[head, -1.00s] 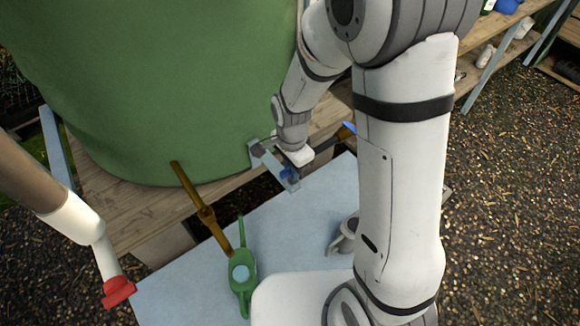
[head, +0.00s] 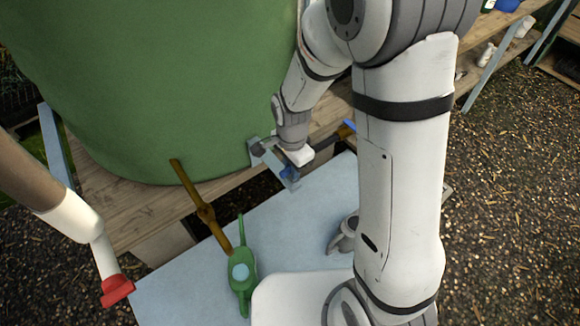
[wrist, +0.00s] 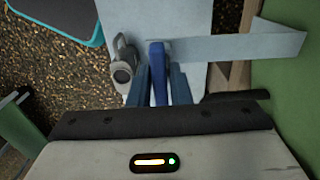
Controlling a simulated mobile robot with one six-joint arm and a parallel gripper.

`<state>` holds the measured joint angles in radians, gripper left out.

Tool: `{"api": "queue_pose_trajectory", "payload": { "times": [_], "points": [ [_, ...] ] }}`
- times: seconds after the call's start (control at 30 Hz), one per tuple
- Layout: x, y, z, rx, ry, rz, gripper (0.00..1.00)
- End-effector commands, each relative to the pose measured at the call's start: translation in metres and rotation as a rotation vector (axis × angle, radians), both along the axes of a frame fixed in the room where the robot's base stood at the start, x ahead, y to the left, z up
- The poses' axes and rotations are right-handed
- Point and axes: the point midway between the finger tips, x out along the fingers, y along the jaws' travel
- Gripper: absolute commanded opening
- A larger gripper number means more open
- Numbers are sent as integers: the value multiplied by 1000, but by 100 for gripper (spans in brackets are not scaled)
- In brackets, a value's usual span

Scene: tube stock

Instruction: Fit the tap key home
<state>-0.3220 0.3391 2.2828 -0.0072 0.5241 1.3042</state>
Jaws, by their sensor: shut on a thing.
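My gripper (wrist: 158,82) is shut on the blue tap key (wrist: 157,58), which stands between its two dark blue fingers in the wrist view. The key's tip is beside the near end of a pale grey-blue bracket (wrist: 240,48), which runs right towards the green barrel. I cannot tell how far the key is seated, or whether it touches the bracket. In the head view my gripper (head: 291,166) is at the bracket (head: 267,158) low on the barrel's side. Only a small blue patch of the key (head: 289,173) shows there.
The large green barrel (head: 180,80) stands on a wooden bench (head: 130,215). A small blue item (head: 347,128) shows behind my gripper.

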Motion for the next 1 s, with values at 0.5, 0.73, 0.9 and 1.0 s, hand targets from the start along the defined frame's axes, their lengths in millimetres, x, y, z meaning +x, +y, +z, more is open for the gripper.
{"api": "queue_pose_trajectory", "payload": {
  "times": [0.5,0.73,0.9,1.0],
  "points": [
    [0,0,-6,0,0,0,0],
    [0,0,-10,0,0,-1,0],
    [0,0,-14,0,0,-1,0],
    [0,0,-14,0,0,-1,0]
  ]
}}
